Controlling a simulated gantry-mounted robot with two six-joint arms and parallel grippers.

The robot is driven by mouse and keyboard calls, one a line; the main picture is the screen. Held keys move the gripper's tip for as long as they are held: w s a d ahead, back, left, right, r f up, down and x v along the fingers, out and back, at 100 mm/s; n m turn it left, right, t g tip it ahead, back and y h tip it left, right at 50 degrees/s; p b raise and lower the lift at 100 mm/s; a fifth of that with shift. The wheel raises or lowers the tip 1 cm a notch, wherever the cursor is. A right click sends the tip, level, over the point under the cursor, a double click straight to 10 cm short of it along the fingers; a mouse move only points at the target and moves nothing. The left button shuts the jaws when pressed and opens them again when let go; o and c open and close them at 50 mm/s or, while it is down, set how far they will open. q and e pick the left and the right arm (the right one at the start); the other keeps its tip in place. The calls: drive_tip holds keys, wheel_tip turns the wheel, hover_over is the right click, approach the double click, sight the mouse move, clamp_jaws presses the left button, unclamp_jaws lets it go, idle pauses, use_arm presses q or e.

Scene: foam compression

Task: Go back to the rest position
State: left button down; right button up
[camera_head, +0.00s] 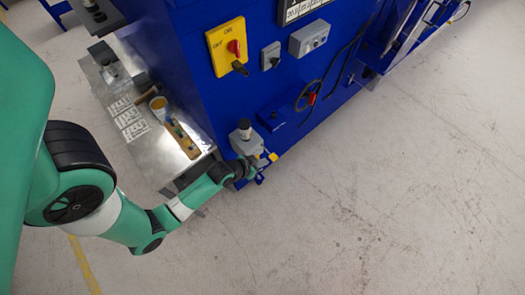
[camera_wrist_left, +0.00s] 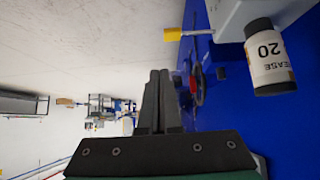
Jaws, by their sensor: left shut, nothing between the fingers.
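My left gripper (camera_head: 258,176) is at the end of the green arm coming in from the left in the head view. It is beside the blue machine (camera_head: 190,50), near the lower front corner and the end of the metal shelf. In the left wrist view, its two dark fingers (camera_wrist_left: 158,80) are together with nothing between them. A grey box (camera_head: 246,143) with a dark-capped bottle (camera_head: 244,127) on it is just above the gripper in the head view. The bottle, labelled "20", also shows at the right of the left wrist view (camera_wrist_left: 268,58). My right gripper is not in view.
A metal shelf (camera_head: 150,158) beside the machine holds a wooden block (camera_head: 184,139), a cup (camera_head: 159,104) and white label sheets. A yellow switch plate (camera_head: 228,46) and grey boxes project from the blue side. The concrete floor (camera_head: 400,200) at right is clear.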

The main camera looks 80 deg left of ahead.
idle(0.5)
use_arm(q)
drive_tip(key=w+d+r+m+t+p, duration=0.3)
drive_tip(key=w+r+t, duration=0.3)
drive_tip(key=w+r, duration=1.4)
drive_tip(key=w+d+r+m+t+h+p, duration=0.1)
drive_tip(key=w+d+r+t, duration=0.15)
drive_tip(key=r, duration=0.95)
drive_tip(key=w+d+r+t+h, duration=0.1)
drive_tip(key=w+d+r+t, duration=0.15)
drive_tip(key=r, duration=0.85)
drive_tip(key=s+d+r+m+t+h+p, duration=0.15)
drive_tip(key=d+r, duration=0.25)
drive_tip(key=r, duration=0.7)
drive_tip(key=s+d+r+t+h, duration=0.1)
drive_tip(key=s+d+r+t, duration=0.15)
drive_tip(key=r, duration=0.75)
drive_tip(key=s+d+r+t, duration=0.1)
drive_tip(key=s+r+t, duration=0.1)
drive_tip(key=s+r, duration=0.3)
drive_tip(key=s+d+r+t+h, duration=0.1)
drive_tip(key=s+r, duration=0.4)
drive_tip(key=r, duration=0.5)
drive_tip(key=shift+s+d+t, duration=0.2)
drive_tip(key=shift+d+t, duration=0.4)
drive_tip(key=shift+t, duration=0.1)
